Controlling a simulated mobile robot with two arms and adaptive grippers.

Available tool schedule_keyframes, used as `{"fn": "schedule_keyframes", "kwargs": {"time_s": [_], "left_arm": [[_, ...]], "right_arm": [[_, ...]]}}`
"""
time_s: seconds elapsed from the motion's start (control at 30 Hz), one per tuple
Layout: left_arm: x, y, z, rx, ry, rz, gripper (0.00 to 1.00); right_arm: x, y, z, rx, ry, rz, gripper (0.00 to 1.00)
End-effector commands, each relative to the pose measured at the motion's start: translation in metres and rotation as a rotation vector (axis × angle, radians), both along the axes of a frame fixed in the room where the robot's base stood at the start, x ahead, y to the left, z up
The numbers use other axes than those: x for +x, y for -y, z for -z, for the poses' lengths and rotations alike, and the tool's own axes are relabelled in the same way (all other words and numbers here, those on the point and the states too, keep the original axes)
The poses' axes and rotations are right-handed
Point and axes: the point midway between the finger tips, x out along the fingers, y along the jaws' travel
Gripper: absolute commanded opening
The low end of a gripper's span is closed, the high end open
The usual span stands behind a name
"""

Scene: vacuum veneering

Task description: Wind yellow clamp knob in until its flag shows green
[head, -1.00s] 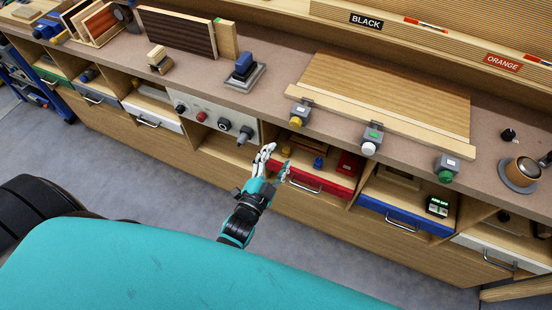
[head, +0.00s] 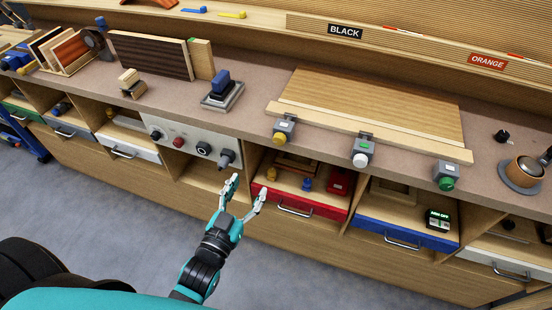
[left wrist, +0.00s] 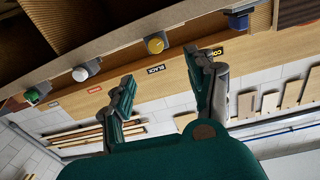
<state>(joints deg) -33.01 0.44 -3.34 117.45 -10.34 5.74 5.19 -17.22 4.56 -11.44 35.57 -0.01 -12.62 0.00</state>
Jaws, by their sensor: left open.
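The yellow clamp knob (head: 280,138) sits on the front of a grey clamp block (head: 286,125) at the left end of the pale wooden bar (head: 370,133). No green shows on top of this block in the head view. The yellow knob also shows in the left wrist view (left wrist: 155,45), beyond and between the fingers. My left gripper (head: 248,190) is open and empty, in front of the bench and below and left of the yellow knob, apart from it. My right gripper is not in view.
A white knob (head: 361,159) and a green knob (head: 445,183) sit on clamps to the right; the white one's block shows green on top. A control panel (head: 190,144) and open red drawer (head: 302,198) are near my left gripper. Floor in front is clear.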

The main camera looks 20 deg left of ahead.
Motion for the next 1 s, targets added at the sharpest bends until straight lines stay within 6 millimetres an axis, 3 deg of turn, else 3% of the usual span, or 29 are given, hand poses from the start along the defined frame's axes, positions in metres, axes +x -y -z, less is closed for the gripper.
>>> {"fn": "schedule_keyframes", "kwargs": {"time_s": [0.03,0.07,0.27,1.0], "left_arm": [[-0.006,0.001,0.009,-0.073,-0.005,0.012,0.57],[-0.009,0.001,0.007,-0.114,-0.008,0.017,0.57],[-0.007,0.004,-0.004,-0.226,-0.02,0.03,0.57],[0.137,0.019,-0.005,-0.22,-0.019,0.029,0.57]], "right_arm": [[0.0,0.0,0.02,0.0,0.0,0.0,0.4],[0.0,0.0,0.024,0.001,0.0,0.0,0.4],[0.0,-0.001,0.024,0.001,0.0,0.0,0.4],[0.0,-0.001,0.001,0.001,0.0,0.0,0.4]]}}
